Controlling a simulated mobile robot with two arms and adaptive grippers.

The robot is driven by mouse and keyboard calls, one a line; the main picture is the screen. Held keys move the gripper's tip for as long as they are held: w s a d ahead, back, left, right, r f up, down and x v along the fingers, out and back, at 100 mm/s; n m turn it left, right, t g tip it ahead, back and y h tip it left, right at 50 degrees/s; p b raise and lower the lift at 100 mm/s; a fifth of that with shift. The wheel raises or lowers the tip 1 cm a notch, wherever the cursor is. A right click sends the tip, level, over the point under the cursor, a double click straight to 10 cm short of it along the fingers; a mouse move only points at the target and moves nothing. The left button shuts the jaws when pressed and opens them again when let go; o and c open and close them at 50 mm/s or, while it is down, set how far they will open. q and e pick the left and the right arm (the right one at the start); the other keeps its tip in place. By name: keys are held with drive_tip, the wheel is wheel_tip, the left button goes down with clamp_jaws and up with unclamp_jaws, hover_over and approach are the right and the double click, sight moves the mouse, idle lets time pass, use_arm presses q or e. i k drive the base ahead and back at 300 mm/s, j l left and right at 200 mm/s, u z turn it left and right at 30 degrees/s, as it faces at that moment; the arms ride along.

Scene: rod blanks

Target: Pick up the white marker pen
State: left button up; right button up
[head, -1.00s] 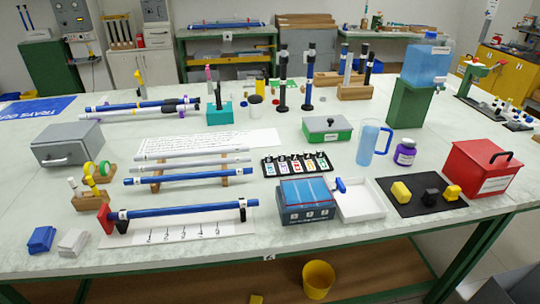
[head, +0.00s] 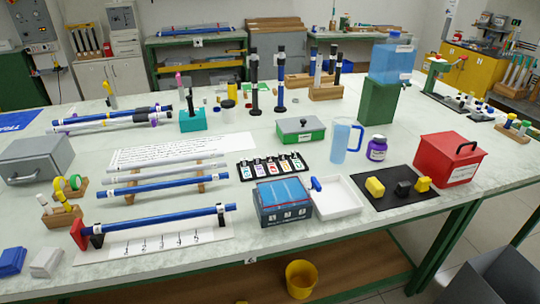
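A small white upright stick (head: 44,201), which may be the white marker pen, stands in a wooden block holder (head: 62,217) at the left front of the table in the head view. It is too small to tell for sure. A yellow stick (head: 59,191) stands beside it in the same holder, with rolls of yellow and green tape (head: 75,182) just behind. Neither of my grippers shows in the head view.
A grey drawer box (head: 35,162) stands behind the holder. A blue rod (head: 160,215) on a red-ended stand lies to its right, and blue and white blocks (head: 46,262) lie in front. A red toolbox (head: 450,158) stands at the right.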

sight(44, 204)
drive_tip(key=i+j+u, duration=0.1)
drive_tip(key=u, duration=0.4)
drive_tip(key=i+j+u, duration=0.2)
drive_tip(key=u, duration=0.3)
drive_tip(key=i+j+u, duration=0.15)
drive_tip(key=u, duration=0.35)
